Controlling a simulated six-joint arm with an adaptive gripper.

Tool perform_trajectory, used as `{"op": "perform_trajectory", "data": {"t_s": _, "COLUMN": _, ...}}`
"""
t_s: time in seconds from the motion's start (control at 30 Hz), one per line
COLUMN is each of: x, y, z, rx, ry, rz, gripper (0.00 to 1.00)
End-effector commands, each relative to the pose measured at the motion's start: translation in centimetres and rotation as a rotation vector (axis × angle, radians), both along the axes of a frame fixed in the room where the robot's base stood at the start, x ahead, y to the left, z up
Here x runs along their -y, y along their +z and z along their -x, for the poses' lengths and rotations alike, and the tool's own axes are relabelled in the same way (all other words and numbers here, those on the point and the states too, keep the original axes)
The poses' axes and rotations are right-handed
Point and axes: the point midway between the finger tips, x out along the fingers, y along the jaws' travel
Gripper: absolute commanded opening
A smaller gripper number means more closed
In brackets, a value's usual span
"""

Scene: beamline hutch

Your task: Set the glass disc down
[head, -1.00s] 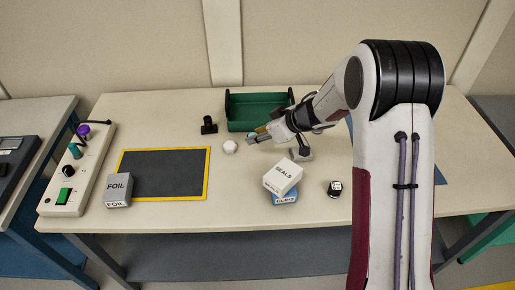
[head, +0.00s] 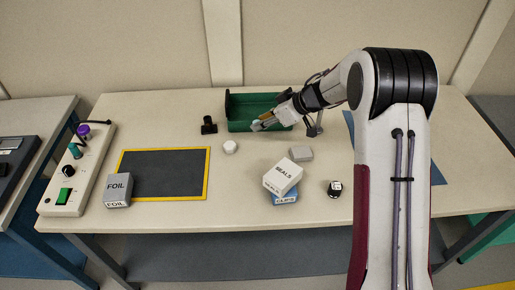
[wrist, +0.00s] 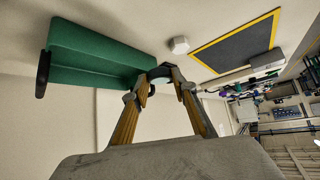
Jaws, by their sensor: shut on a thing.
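My gripper (head: 257,124) is in front of the green tray and covers part of its front wall in the head view. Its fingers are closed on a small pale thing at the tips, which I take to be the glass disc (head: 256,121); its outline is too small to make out. In the wrist view my gripper (wrist: 158,84) points away between the tray and the dark mat. A dark rounded shape shows at its tips there; I cannot tell whether it is the held disc or something behind.
The green tray (head: 238,112) stands at the back. The yellow-edged mat (head: 165,172) is bare.

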Motion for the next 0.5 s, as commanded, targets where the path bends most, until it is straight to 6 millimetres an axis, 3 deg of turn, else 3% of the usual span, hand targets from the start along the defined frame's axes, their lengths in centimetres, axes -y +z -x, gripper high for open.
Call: {"op": "perform_trajectory", "data": {"t_s": 0.5, "x": -0.02, "y": -0.62, "z": 0.02, "rx": -0.001, "ry": -0.005, "rz": 0.0, "gripper": 0.1}}
